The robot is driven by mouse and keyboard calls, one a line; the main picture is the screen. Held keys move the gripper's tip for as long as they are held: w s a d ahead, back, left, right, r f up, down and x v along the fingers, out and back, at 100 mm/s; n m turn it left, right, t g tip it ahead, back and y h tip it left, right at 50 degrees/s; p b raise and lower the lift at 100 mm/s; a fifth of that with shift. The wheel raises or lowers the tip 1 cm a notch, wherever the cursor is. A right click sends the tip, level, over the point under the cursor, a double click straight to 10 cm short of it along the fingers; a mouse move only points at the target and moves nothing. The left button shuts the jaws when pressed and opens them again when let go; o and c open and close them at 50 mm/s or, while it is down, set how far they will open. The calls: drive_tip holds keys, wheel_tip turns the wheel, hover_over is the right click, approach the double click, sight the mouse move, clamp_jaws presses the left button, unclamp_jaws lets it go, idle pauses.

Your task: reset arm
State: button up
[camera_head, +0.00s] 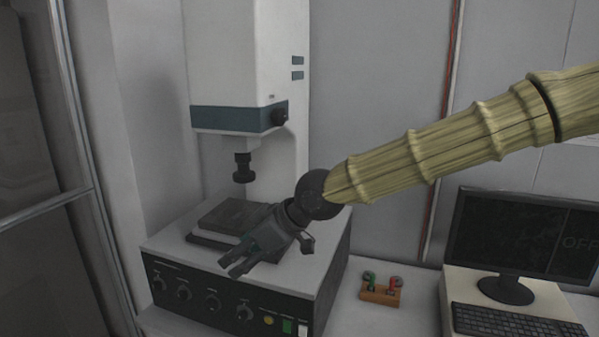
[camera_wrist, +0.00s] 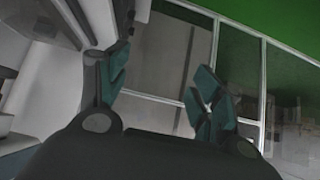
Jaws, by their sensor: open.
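My gripper (camera_head: 235,262) is at the end of my arm, which reaches in from the right in the head view. It hangs in front of the dark platform of a white testing machine (camera_head: 247,50) and above the machine's control panel. In the wrist view my gripper (camera_wrist: 160,100) shows two dark green fingers spread apart with nothing between them. Behind them are glass panes in a pale frame. I cannot tell whether the gripper touches the machine.
The machine's dark platform (camera_head: 232,215) lies under its black test head (camera_head: 243,168). A small wooden block (camera_head: 381,293) with red and green parts stands on the bench right of the machine. A monitor (camera_head: 522,236) and keyboard (camera_head: 516,321) are at the right. A glass-panelled frame (camera_head: 72,110) stands at the left.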

drive_tip(key=s+d+f+m+g+h, duration=0.1)
drive_tip(key=s+d+f+m, duration=0.25)
drive_tip(key=f, duration=0.85)
drive_tip(key=s+d+f+m+b, duration=0.1)
drive_tip(key=s+d+f+m, duration=0.2)
drive_tip(key=f, duration=1)
drive_tip(key=s+d+f+m+g+h, duration=0.1)
drive_tip(key=s+d+f+m, duration=0.3)
drive_tip(key=f, duration=0.8)
drive_tip(key=s+d+f+m+h, duration=0.2)
drive_tip(key=s+d+f+h, duration=0.1)
drive_tip(key=s+d+f, duration=0.6)
drive_tip(key=s+d+f+m+g+h+b, duration=0.1)
drive_tip(key=s+d+f+m+h, duration=0.1)
drive_tip(key=s+d+f, duration=0.7)
drive_tip(key=s+d+h, duration=0.1)
drive_tip(key=s+d, duration=0.2)
drive_tip(key=d, duration=0.1)
drive_tip(key=shift+s+d+f, duration=0.25)
drive_tip(key=shift+s+d, duration=0.05)
drive_tip(key=shift+s, duration=0.1)
